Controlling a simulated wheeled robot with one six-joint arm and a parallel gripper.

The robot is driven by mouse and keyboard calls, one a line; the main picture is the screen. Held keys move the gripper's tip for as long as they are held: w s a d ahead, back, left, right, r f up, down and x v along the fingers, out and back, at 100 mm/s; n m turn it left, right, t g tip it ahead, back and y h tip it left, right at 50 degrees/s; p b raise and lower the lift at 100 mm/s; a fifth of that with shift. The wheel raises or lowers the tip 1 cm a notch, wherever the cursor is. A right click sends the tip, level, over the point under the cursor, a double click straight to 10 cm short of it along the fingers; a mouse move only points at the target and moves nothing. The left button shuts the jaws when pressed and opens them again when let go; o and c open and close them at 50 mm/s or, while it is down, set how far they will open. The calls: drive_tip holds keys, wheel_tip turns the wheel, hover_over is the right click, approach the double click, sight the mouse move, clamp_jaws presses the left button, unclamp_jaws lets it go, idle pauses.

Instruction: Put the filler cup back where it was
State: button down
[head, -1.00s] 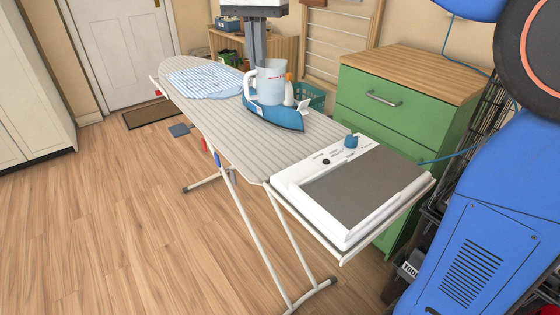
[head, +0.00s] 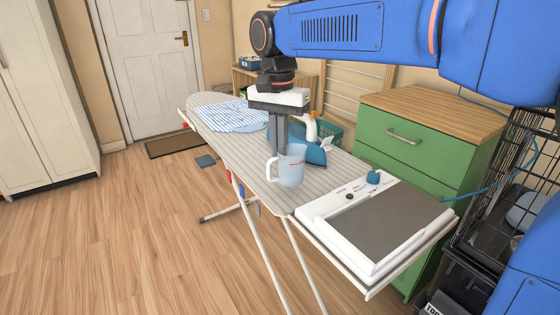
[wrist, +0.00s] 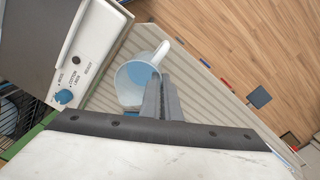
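In the wrist view the fingers (wrist: 162,98) are close together, shut on the cup's wall, and bluish water shows inside the cup (wrist: 124,88). The blue iron (head: 316,155) is just behind the cup, partly hidden by it and the gripper.
The striped ironing board (head: 240,152) has a white station with a grey pad (head: 390,225) and blue knob at its near end. A folded striped cloth (head: 228,116) lies at the far end. A green drawer cabinet (head: 415,150) stands behind on the right. Floor on the left is clear.

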sight(279, 161)
drive_tip(key=shift+f, duration=1.65)
drive_tip(key=c, duration=2)
unclamp_jaws()
drive_tip(key=shift+f, duration=0.1)
wheel_tip(279, 161, up, 12)
drive_tip(key=shift+a+r, duration=0.1)
drive_tip(key=shift+r, duration=0.05)
